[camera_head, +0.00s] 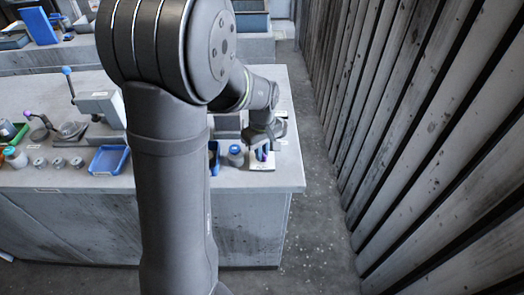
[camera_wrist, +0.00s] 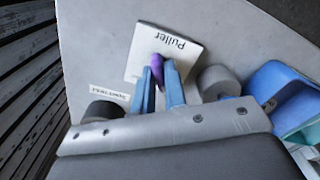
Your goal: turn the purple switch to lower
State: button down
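The purple switch (camera_wrist: 157,66) stands on a white plate (camera_wrist: 146,44) labelled "Puller" in the wrist view. My gripper (camera_wrist: 160,74) has two blue fingers, one on each side of the switch near their tips. The fingertips look shut on it, with no clear gap. The lower part of the switch is partly hidden between the fingers. In the head view my gripper (camera_head: 263,151) is over the plate (camera_head: 262,165) near the right end of the bench, and the switch is too small to make out there.
The grey bench (camera_head: 250,184) ends just right of the plate, with open floor and a slatted wall (camera_head: 430,120) beyond. A blue-lidded jar (camera_head: 236,150) stands left of the plate. A blue tray (camera_head: 109,160) and several small cylinders lie further left.

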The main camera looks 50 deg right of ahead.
jog(key=m, duration=0.4)
jog(key=shift+m, duration=2.8)
jog(key=m, duration=0.4)
jog(key=c, duration=1.6)
grip_release()
jog(key=shift+o, duration=0.2)
